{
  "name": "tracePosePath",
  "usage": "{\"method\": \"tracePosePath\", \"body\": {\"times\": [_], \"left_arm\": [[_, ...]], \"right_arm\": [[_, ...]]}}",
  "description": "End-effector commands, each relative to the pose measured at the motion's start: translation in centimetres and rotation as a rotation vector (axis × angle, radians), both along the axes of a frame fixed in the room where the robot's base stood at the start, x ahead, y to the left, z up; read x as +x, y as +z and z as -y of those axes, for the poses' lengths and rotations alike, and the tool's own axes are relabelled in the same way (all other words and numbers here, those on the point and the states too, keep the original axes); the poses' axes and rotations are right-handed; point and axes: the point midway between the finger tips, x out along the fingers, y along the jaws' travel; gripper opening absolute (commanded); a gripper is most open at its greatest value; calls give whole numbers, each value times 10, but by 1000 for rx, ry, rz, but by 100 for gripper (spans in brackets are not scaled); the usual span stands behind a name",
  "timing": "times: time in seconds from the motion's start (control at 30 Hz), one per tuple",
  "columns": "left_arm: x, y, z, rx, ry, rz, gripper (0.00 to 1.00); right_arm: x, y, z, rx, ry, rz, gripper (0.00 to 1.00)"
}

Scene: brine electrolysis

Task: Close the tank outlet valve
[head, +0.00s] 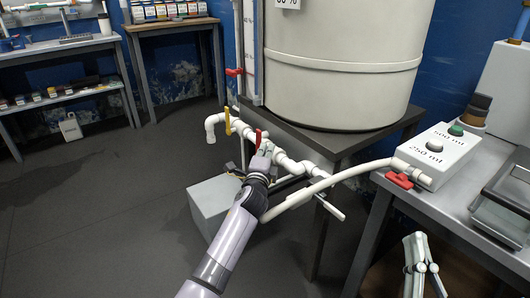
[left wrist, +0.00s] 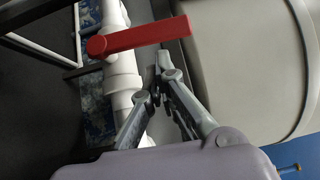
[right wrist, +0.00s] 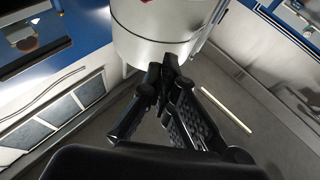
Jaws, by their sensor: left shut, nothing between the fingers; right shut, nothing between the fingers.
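A red valve lever (head: 258,138) stands on the white pipe (head: 285,160) below the big white tank (head: 340,75). In the left wrist view the lever (left wrist: 140,38) lies across the pipe (left wrist: 122,75), its free end towards the tank. My left gripper (head: 265,150) is shut and empty, close beside the lever. In the left wrist view its fingertips (left wrist: 163,65) are just below the lever's free half; I cannot tell whether they touch it. My right gripper (head: 417,240) is shut and empty, low at the right, far from the lever; its fingertips (right wrist: 168,68) show in the right wrist view.
A yellow valve handle (head: 228,124) and another red handle (head: 234,72) are left of the tank. A hose leads to a red-handled valve (head: 400,181) on the right bench (head: 455,205), beside a labelled button box (head: 435,155). A grey box (head: 210,200) sits under the pipes.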

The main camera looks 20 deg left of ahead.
Motion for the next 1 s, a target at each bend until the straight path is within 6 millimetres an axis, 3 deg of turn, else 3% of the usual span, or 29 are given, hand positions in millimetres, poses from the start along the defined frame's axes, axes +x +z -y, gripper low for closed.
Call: {"method": "tracePosePath", "body": {"times": [0.57,0.77,1.0], "left_arm": [[5,2,-7,-2,0,-2,0],[8,4,-10,-20,0,-17,0],[11,6,-14,-44,0,-36,0]], "right_arm": [[-1,3,0,4,1,12,0],[11,-28,2,-49,-11,-178,0],[16,-79,8,-121,-27,-447,0]]}}
